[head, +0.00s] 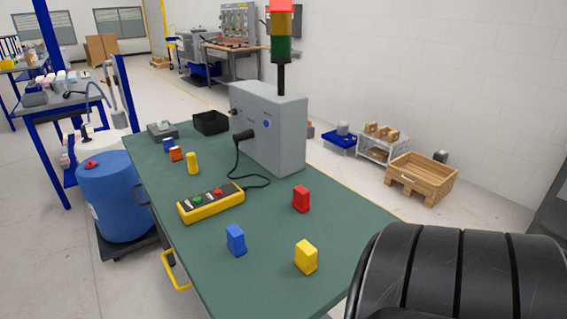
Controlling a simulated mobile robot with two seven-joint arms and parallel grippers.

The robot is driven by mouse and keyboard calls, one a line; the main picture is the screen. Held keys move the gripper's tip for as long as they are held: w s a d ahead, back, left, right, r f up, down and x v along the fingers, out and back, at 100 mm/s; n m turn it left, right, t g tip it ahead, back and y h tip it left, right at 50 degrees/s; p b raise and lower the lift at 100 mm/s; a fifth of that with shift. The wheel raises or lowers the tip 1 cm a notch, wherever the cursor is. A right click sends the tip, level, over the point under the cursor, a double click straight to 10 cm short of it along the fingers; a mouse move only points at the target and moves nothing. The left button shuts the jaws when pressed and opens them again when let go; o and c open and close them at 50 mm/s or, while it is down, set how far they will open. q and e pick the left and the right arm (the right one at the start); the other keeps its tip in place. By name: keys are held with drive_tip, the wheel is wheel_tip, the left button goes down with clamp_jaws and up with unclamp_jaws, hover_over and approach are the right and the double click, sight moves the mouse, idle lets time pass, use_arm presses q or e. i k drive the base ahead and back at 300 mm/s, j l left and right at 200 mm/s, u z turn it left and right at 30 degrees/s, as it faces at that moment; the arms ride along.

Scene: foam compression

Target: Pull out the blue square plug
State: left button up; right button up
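A blue block-shaped piece (236,240) stands upright on the green table (275,215) near its front left edge; I cannot tell for sure that it is the blue square plug. A smaller blue piece (168,145) sits near the far left edge. A grey box (285,135) stands at the back of the table, with a blue round spot on its front and a black cable plug (243,135) in its side. Neither of my grippers is in view.
A red block (301,199), a yellow block (306,257), an orange piece (176,154) and a yellow cylinder (193,163) stand on the table. A yellow button box (211,202) is wired to the grey box. A black tray (210,122) sits behind. A blue barrel (118,200) stands left.

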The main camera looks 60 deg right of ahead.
sight(235, 236)
drive_tip(key=i+z, duration=0.1)
drive_tip(key=z, duration=0.35)
drive_tip(key=i+j+z, duration=0.1)
drive_tip(key=z, duration=0.3)
drive_tip(key=i+z, duration=0.1)
drive_tip(key=z, duration=0.35)
drive_tip(key=j+z, duration=0.15)
drive_tip(key=z, duration=0.3)
drive_tip(key=i+j+z, duration=0.15)
drive_tip(key=z, duration=0.3)
drive_tip(key=i+j+z, duration=0.1)
drive_tip(key=j+z, duration=0.3)
drive_tip(key=i+j+z, duration=0.1)
drive_tip(key=j+z, duration=0.15)
drive_tip(key=z, duration=0.2)
